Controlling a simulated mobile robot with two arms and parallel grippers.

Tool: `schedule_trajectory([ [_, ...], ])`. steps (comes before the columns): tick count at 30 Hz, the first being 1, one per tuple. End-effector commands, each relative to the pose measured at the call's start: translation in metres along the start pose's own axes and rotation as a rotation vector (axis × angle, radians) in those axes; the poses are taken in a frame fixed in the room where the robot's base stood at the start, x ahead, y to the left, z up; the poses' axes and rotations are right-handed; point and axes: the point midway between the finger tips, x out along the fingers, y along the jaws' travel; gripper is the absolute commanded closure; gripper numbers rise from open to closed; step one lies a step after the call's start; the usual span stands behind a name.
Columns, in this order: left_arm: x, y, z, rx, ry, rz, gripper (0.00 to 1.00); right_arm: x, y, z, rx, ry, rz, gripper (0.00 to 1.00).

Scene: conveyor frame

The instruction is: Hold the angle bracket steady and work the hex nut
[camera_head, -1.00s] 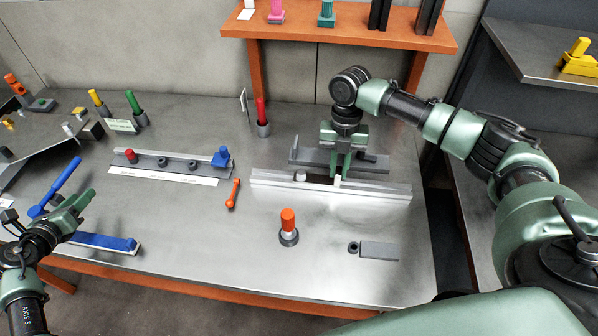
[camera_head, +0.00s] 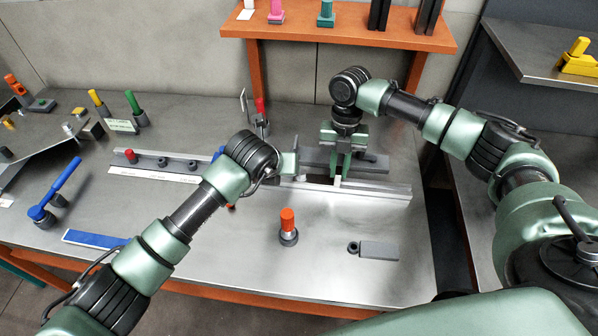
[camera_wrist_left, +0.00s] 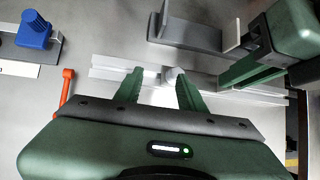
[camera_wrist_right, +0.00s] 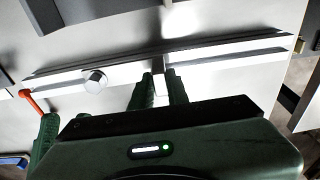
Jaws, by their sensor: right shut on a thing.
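The metal rail (camera_head: 385,192) lies across the right part of the bench. My right gripper (camera_wrist_right: 161,82) is shut on the angle bracket (camera_wrist_right: 160,78), a small light piece at the rail. The hex nut (camera_wrist_right: 95,81) stands at the rail, left of the bracket in the right wrist view. In the left wrist view the nut (camera_wrist_left: 172,76) shows between the spread fingers of my left gripper (camera_wrist_left: 160,86), nearer the right finger. I cannot tell whether the fingers touch it. In the head view my left wrist largely covers that gripper.
A dark grey fixture (camera_head: 375,162) lies behind the rail. A red-orange wrench (camera_wrist_left: 66,88) lies left of my left gripper. An orange-topped post (camera_head: 288,222) and a grey block (camera_head: 380,250) stand in front. A shelf (camera_head: 340,27) overhangs the back.

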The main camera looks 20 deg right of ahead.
Motion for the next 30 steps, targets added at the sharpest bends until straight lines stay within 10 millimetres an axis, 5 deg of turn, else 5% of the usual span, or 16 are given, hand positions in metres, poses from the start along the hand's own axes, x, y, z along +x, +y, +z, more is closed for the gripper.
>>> schedule_trajectory([
  [7,-0.004,-0.036,-0.01,0.049,-0.022,0.114,0.6,0.0,0.0,0.0,0.0,0.0,0.0,1.0],
  [14,0.008,-0.037,-0.012,0.048,-0.024,0.129,0.6,0.0,0.0,0.0,0.0,0.0,0.0,1.0],
  [22,0.046,-0.032,-0.011,0.048,-0.023,0.129,0.6,0.0,0.0,0.0,0.0,0.0,0.001,1.0],
  [27,0.045,-0.032,-0.01,0.05,-0.026,0.126,1.0,0.0,0.0,0.0,0.0,0.0,0.0,1.0],
  [29,0.045,-0.032,-0.01,0.049,-0.026,0.126,1.0,0.0,0.0,0.0,0.0,0.0,0.0,1.0],
  [30,0.045,-0.032,-0.01,0.049,-0.026,0.126,0.67,0.0,0.0,0.0,0.0,0.0,0.0,1.0],
])
